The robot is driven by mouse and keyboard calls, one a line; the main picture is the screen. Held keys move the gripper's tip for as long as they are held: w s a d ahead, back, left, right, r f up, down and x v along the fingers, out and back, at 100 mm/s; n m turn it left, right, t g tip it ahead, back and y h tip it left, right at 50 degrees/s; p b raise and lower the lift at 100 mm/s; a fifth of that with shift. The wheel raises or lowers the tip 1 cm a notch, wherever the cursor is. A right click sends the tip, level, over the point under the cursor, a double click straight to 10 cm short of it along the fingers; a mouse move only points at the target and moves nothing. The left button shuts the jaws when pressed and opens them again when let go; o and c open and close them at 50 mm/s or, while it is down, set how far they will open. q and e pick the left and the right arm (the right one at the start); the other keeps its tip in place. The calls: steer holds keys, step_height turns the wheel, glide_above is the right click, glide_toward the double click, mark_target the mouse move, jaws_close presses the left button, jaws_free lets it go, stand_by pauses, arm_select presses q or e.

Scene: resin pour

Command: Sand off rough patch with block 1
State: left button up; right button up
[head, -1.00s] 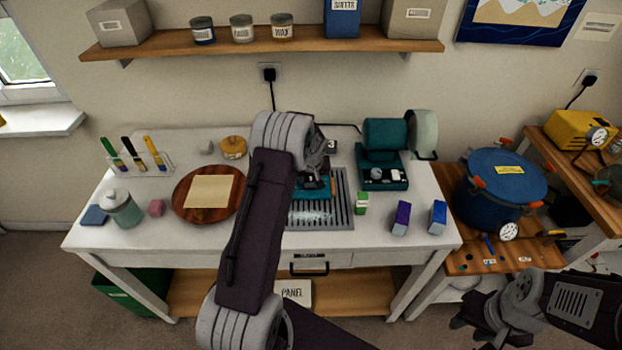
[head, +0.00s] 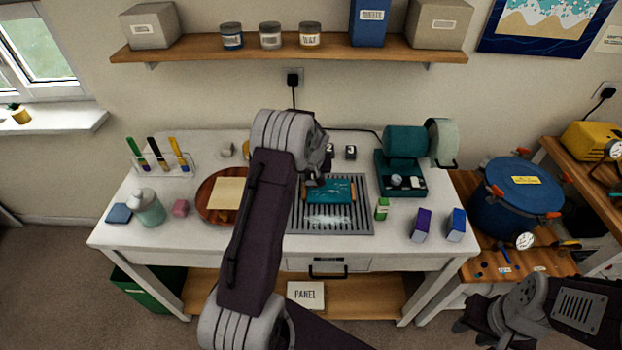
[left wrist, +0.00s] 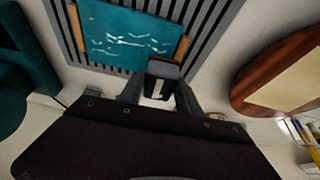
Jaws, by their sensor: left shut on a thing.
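A teal panel (head: 338,190) with wooden side edges lies on the slatted grille (head: 366,222). Pale streaks mark its surface, clear in the left wrist view on the panel (left wrist: 130,42). My left gripper (head: 318,178) is at the panel's far left part. It is shut on a small dark block (left wrist: 164,70) with a white mark that looks like a 1. The block is at the panel's edge in the left wrist view; I cannot tell whether it touches. My right gripper (head: 468,318) is at the lower right, away from the bench, its fingers unclear.
A dark block marked 3 (head: 350,152) and another dark block (head: 329,150) stand behind the grille. A teal machine (head: 403,140) is at the back right. A wooden turntable (head: 212,212) is left.

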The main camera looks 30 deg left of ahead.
arm_select(q)
step_height(320, 180, up, 2)
steer(key=shift+w+d+r+p, duration=0.1)
steer(key=shift+d+p, duration=0.05)
steer(key=shift+p, duration=0.4)
steer(key=shift+a+r+p, duration=0.2)
steer(key=shift+r+p, duration=0.6)
steer(key=shift+r, duration=0.2)
steer(key=shift+d+r, duration=0.1)
steer(key=shift+r, duration=0.25)
steer(key=shift+f, duration=0.1)
